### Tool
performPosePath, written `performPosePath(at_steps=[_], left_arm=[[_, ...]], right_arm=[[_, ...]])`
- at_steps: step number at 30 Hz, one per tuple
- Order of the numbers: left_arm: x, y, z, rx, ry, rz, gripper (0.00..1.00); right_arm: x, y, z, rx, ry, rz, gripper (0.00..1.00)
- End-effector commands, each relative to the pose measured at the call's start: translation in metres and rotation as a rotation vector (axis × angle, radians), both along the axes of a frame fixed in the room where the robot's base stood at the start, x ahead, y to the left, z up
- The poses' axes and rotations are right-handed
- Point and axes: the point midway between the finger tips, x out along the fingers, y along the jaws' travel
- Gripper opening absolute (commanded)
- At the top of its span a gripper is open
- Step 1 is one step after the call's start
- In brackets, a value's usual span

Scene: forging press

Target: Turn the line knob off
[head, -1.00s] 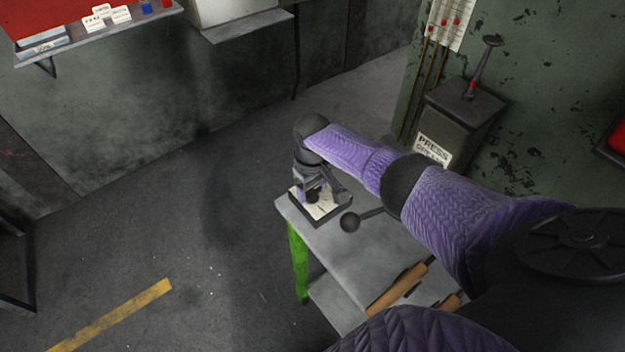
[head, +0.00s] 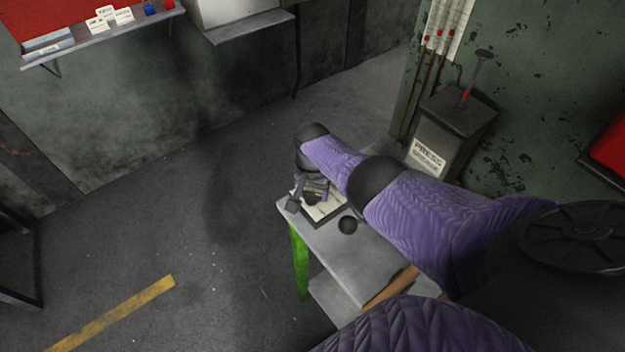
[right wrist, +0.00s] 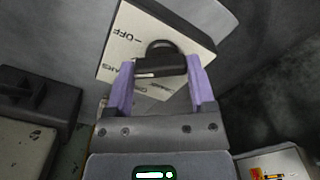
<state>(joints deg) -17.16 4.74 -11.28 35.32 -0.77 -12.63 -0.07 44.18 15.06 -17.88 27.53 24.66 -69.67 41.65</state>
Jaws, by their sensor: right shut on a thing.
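The line knob (right wrist: 160,66) is a dark knob with a rounded loop-like top, on a white plate (right wrist: 121,45) lettered OFF. My right gripper (right wrist: 161,80) has its two purple fingers on either side of the knob and is shut on it. In the head view, my right gripper (head: 314,190) reaches down over the plate (head: 328,208) at the corner of a grey table. The gripper hides part of the plate and most of the knob there. My left gripper is not in view.
The grey table (head: 372,258) has green legs. A press control box (head: 448,130) with an upright lever stands behind. The floor to the left is clear.

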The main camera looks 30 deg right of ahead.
Motion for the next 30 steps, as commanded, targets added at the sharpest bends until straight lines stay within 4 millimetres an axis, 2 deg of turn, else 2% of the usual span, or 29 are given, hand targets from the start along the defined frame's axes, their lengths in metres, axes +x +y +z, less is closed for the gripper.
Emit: performPosePath(at_steps=[15, 30], left_arm=[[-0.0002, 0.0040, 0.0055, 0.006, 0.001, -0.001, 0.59], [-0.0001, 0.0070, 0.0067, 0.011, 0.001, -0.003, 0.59]], right_arm=[[0.0013, -0.0001, 0.0019, -0.001, -0.005, -0.450, 0.12], [0.0020, 0.0001, 0.0023, -0.001, -0.009, -0.663, 0.12]])
